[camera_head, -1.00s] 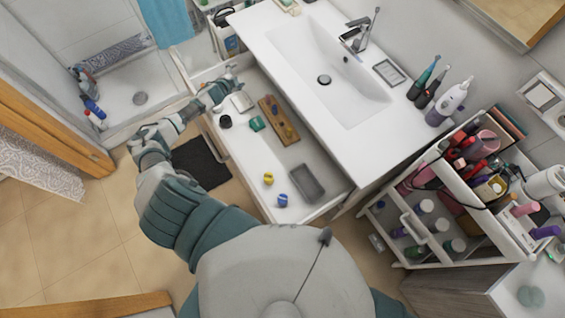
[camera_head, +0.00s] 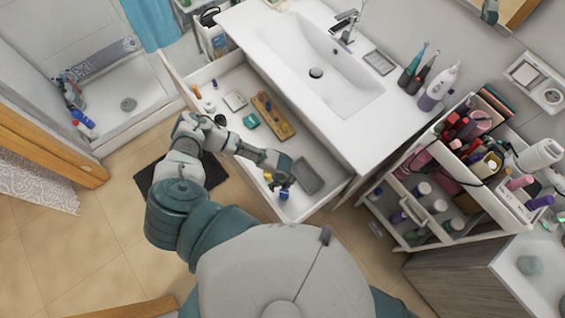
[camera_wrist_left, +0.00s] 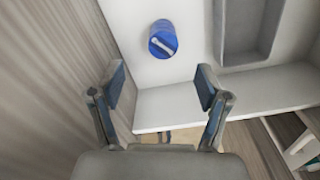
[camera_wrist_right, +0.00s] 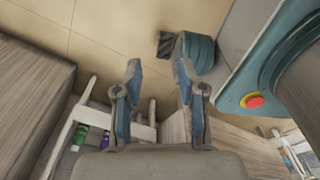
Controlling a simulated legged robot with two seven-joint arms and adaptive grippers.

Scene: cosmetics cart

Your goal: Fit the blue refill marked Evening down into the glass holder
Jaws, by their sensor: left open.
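A blue cylindrical pot (camera_wrist_left: 163,40) with a pale bar-shaped mark on top stands upright in the open drawer. No word can be read on it. It also shows in the head view (camera_head: 284,194), just by my left gripper (camera_head: 279,178). In the left wrist view, my left gripper (camera_wrist_left: 160,88) is open and empty. The pot is ahead of the gap between its fingers, apart from them. My right gripper (camera_wrist_right: 158,62) is open and empty, away from the drawer. I cannot pick out the glass holder for sure among the small things in the drawer.
The drawer (camera_head: 317,207) also holds a grey tray (camera_head: 308,176), a yellow pot (camera_head: 268,176), a wooden board (camera_head: 272,115) with small pieces, and a teal item (camera_head: 250,121). A white cart (camera_head: 394,226) full of bottles stands at the right.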

